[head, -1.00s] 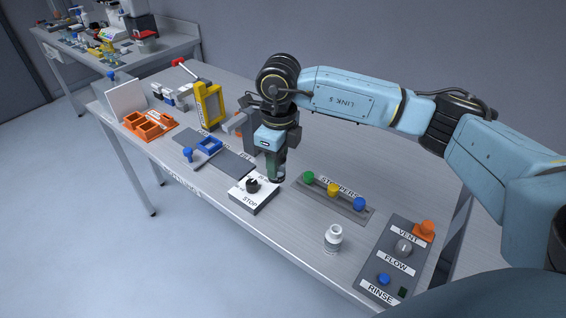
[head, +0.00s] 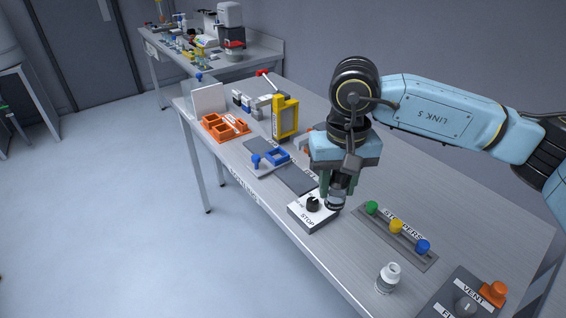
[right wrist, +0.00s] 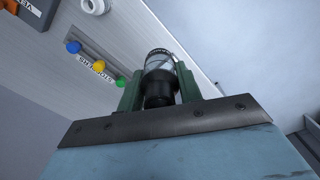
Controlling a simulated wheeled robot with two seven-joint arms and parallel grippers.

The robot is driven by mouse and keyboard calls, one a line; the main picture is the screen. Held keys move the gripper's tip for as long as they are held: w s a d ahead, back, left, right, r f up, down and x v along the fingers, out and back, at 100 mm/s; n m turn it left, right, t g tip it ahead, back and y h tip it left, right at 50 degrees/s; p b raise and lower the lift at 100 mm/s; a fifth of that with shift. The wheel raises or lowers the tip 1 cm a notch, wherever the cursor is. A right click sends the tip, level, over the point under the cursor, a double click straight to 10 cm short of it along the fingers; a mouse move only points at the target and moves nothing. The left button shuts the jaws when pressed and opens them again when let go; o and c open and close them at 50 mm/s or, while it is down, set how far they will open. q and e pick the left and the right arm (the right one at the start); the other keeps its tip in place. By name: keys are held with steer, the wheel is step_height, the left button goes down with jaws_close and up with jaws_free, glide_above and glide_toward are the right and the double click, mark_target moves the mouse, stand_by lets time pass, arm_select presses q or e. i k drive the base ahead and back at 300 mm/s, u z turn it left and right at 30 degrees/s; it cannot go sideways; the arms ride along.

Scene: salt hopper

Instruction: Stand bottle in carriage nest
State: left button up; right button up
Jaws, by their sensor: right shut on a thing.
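My right gripper (head: 338,186) is shut on a small clear bottle with black parts (head: 336,203). It holds the bottle just behind and right of the white STOP box, and the bottle looks slightly tilted in the head view. In the right wrist view the bottle (right wrist: 159,65) sits between the two green fingers, with its narrower black end towards the palm. A blue square frame (head: 277,156), which looks like the carriage nest, sits on a grey track left of the gripper and appears empty. My left gripper is not in view.
The STOP box (head: 308,217) with a black knob stands close to the held bottle. A yellow frame (head: 285,117) and orange tray (head: 222,127) stand further left.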

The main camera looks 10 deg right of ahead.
mark_target(269, 158)
steer(key=k, duration=0.55)
steer(key=u, duration=0.8)
steer(key=i, duration=1.4)
steer(key=z, duration=0.65)
steer(key=i, duration=0.9)
steer(key=z, duration=0.75)
